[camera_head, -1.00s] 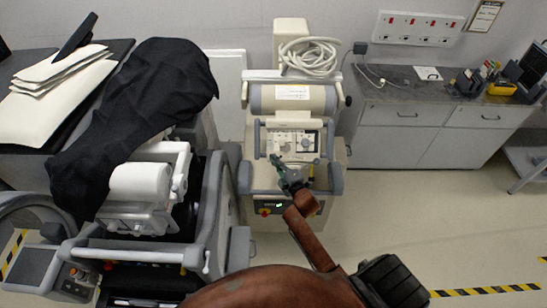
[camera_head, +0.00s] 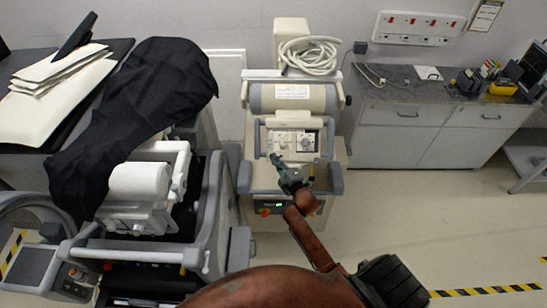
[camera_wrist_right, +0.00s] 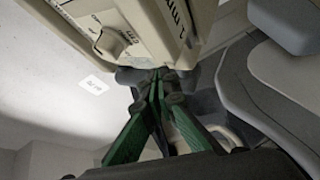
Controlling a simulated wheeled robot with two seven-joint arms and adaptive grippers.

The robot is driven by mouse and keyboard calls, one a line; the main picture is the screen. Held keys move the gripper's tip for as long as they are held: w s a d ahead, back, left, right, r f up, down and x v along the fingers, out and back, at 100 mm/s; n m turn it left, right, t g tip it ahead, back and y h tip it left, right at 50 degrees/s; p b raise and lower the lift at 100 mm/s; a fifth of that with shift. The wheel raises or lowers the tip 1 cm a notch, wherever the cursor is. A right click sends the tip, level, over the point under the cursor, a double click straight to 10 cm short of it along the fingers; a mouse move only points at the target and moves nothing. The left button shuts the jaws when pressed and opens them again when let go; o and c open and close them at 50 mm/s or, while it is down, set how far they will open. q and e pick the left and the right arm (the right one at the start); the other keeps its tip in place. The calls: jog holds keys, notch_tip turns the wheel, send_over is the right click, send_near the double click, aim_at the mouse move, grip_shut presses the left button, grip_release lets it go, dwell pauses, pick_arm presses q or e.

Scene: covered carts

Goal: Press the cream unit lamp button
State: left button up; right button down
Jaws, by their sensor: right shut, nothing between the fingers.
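The cream unit (camera_head: 266,98) is a cream and grey wheeled machine at the centre of the head view. Its control panel (camera_head: 295,142) has dials and switches and faces up. My right gripper (camera_head: 275,158) is shut and empty, at the lower left of the panel. In the right wrist view the green fingers (camera_wrist_right: 158,75) are together, with their tips by the lower edge of a cream panel (camera_wrist_right: 110,25) that bears a knob (camera_wrist_right: 110,42). I cannot tell whether the tips touch it. I cannot make out which control is the lamp button. My left gripper is out of view.
A second grey and white machine (camera_head: 215,205), partly under a black cloth (camera_head: 150,85), stands close at left. A grey counter (camera_head: 400,85) with white drawers is at the back right. The floor (camera_head: 430,220) at right is clear.

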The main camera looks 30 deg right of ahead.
jog(key=shift+w+d+f+b, duration=0.15)
jog(key=shift+w+f+b, duration=0.1)
jog(key=shift+b, duration=0.05)
dwell(0.8)
dwell(0.3)
jog(key=shift+s+a+r+p, duration=0.3)
jog(key=shift+s+r+p, duration=0.3)
jog(key=shift+p, duration=0.2)
jog(key=s+a+r+p, duration=0.1)
jog(key=p, duration=0.1)
jog(key=s+a+r+p, duration=0.1)
jog(key=s+r+p, duration=0.1)
jog(key=shift+r, duration=0.2)
dwell(0.8)
